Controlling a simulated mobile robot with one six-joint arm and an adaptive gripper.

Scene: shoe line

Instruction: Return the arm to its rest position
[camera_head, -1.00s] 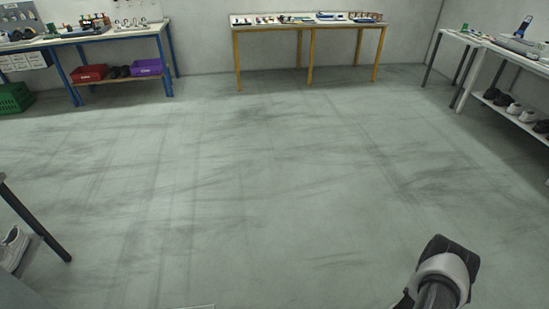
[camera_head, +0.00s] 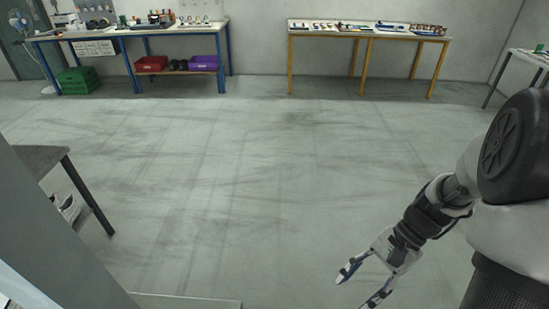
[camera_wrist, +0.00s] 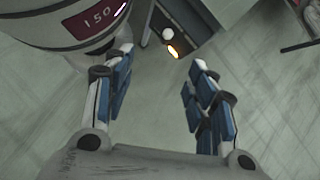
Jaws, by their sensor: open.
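My gripper (camera_head: 362,286) shows at the lower right in the head view, on my arm that comes in from the right edge. Its two fingers are spread and nothing is between them. In the wrist view the blue-padded fingers of my gripper (camera_wrist: 158,95) stand apart, with bare floor between them. My own base with a dark red label shows at the upper left of the wrist view, close beyond the left finger.
Open grey floor (camera_head: 230,170) fills the middle. A blue-legged bench (camera_head: 130,32) and a wooden-legged table (camera_head: 370,34) stand at the back wall. A dark-legged table (camera_head: 42,158) is near on the left. A green crate (camera_head: 78,80) sits under the bench.

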